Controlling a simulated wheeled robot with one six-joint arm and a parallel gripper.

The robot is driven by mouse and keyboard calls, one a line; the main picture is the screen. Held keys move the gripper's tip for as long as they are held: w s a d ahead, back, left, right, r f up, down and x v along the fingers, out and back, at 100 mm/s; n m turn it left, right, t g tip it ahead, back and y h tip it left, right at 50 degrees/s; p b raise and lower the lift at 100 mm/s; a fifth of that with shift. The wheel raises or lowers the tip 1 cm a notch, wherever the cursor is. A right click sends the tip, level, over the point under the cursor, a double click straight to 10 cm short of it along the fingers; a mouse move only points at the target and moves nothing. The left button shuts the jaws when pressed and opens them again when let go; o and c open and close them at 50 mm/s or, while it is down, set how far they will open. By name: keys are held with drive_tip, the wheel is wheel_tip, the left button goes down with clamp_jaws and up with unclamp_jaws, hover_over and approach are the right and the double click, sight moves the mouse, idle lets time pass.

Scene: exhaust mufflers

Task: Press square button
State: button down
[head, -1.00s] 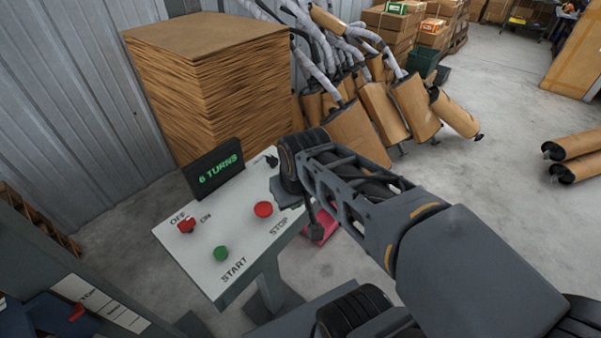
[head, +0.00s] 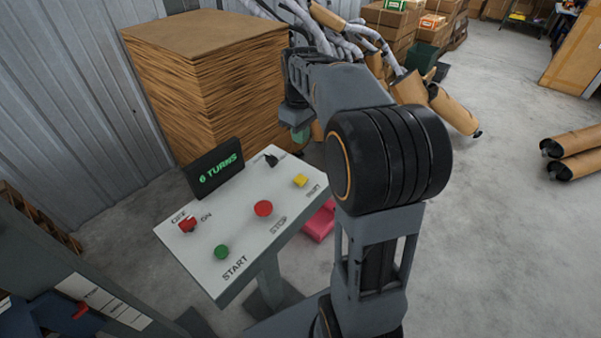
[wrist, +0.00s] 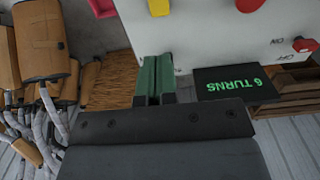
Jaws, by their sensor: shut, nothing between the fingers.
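The square button (head: 300,180) is yellow and sits at the right end of the white control panel (head: 238,230), behind a label too blurred to read. In the wrist view the yellow button (wrist: 158,7) is cut by the top edge. My gripper (wrist: 154,72) has green fingers that are shut and empty. In the head view its green tips (head: 300,134) show beyond the panel's far right corner, apart from the button.
The panel also bears a round red STOP button (head: 263,208), a green START button (head: 222,252), a red OFF/ON switch (head: 187,225) and a black screen (head: 214,171) reading "6 TURNS". A cardboard stack (head: 205,90) stands behind. A pink object (head: 320,222) lies right of the panel.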

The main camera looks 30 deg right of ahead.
sight(300, 179)
drive_tip(key=shift+f, duration=0.15)
wheel_tip(300, 179, down, 14)
drive_tip(key=shift+r+p, duration=0.15)
drive_tip(key=shift+p, duration=0.25)
idle(0.3)
